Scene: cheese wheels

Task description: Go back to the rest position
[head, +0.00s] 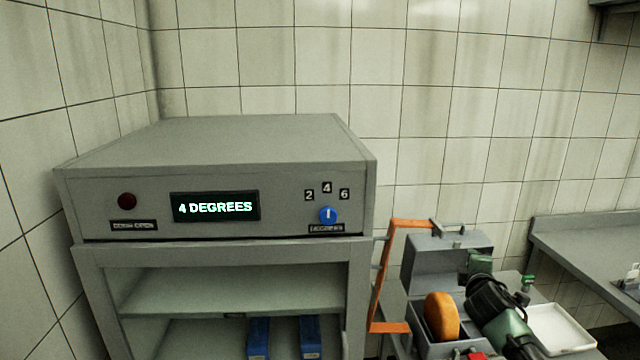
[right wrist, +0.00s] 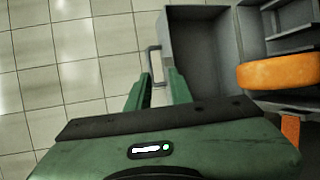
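My right arm comes in at the lower right of the head view. Its green gripper (head: 479,263) is small and partly hidden there by the black wrist. An orange cheese wheel (head: 441,316) stands in the grey case (head: 420,342) in the head view. It also shows at the right of the right wrist view (right wrist: 279,72). My left gripper is not in view.
A grey cabinet (head: 215,145) reads "4 DEGREES" and has a blue knob (head: 328,215). Blue objects (head: 258,338) stand on its lower shelf. An orange frame (head: 383,275) juts out at its right. A white tray (head: 560,330) and a grey table (head: 590,240) lie further right.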

